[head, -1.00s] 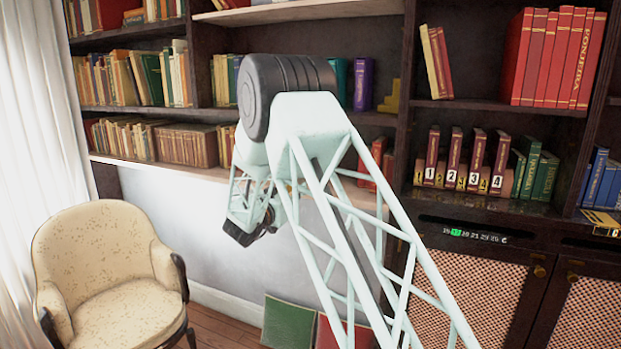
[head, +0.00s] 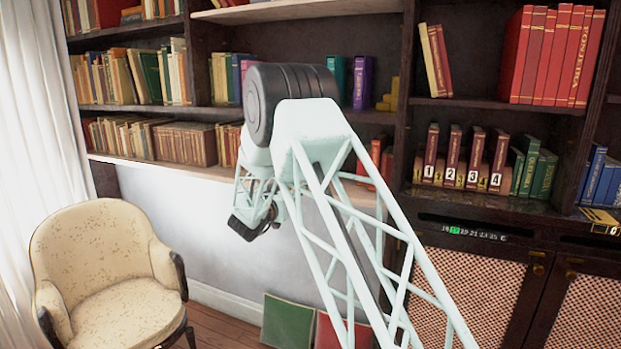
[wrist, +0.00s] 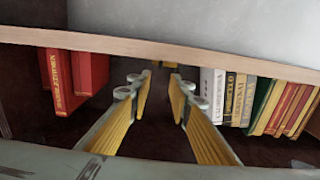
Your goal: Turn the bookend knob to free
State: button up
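I cannot make out a bookend knob for certain. A yellow stepped block (head: 388,97) stands on the middle shelf right of a purple book and may be the bookend. A small yellow shape (wrist: 165,64) shows beyond my fingertips in the wrist view; I cannot tell what it is. My gripper (wrist: 157,84) is open, its two yellow-lined fingers apart with nothing seen between them. In the head view my gripper (head: 250,226) hangs dark and small in front of the pale wall under the shelves, partly hidden by my arm.
A pale shelf edge (wrist: 150,45) crosses the wrist view, with red books (wrist: 78,80) left and a book row (wrist: 260,103) right. Books numbered 1 to 4 (head: 465,160) stand above a lit number strip (head: 473,233). A cream armchair (head: 105,265) stands at left.

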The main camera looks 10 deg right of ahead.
jog(key=x, duration=1.1)
jog(key=shift+b, duration=0.4)
grip_shut()
